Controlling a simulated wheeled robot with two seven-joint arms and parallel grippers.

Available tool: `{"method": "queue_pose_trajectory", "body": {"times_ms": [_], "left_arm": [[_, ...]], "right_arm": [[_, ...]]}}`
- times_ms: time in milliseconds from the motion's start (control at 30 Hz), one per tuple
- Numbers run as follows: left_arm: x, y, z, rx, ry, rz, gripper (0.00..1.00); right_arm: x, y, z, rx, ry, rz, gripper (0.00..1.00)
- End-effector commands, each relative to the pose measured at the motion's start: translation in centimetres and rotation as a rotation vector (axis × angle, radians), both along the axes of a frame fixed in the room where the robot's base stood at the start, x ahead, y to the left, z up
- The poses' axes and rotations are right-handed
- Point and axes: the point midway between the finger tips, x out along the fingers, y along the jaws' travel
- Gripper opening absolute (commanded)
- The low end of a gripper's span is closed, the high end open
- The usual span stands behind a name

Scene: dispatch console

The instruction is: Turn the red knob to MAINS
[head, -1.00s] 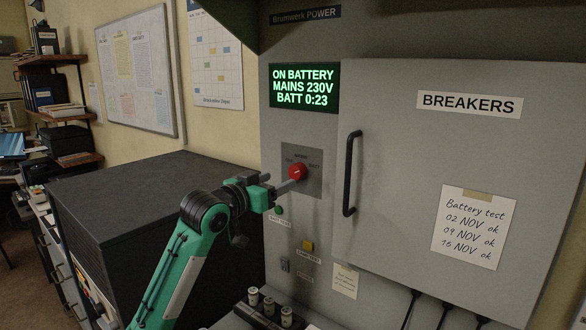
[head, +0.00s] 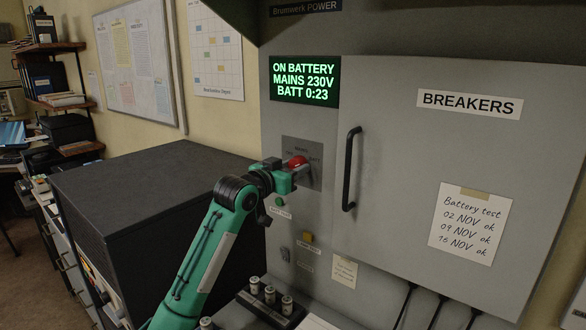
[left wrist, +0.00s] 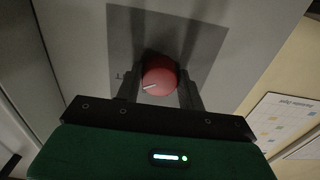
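The red knob (head: 297,161) sits on a grey plate in the cabinet front, below the display. It also shows in the left wrist view (left wrist: 159,77), with a white pointer mark towards the lower left there, which is the BATT side of the plate. My left gripper (head: 291,168) is at the knob. In the left wrist view its two fingers (left wrist: 160,92) stand on either side of the knob, open around it; whether they touch it is hard to tell. The display (head: 305,80) reads ON BATTERY, MAINS 230V, BATT 0:23. My right gripper is out of view.
A breaker door with a black handle (head: 350,168) is right of the knob. Below the knob are a green button (head: 279,201) and a yellow button (head: 307,237). A dark box (head: 140,195) stands at left, beside my left arm.

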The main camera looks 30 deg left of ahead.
Motion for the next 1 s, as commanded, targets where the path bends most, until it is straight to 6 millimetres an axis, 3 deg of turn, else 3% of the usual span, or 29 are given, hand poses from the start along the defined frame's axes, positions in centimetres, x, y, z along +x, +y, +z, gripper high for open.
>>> {"method": "queue_pose_trajectory", "body": {"times_ms": [467, 1000], "left_arm": [[0.0, 0.0, 0.2, -0.096, 0.009, 0.0, 0.16], [0.0, -0.2, 0.4, -0.566, 0.047, 0.001, 0.16]], "right_arm": [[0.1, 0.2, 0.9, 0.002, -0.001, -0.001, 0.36], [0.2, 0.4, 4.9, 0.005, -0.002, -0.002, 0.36]]}}
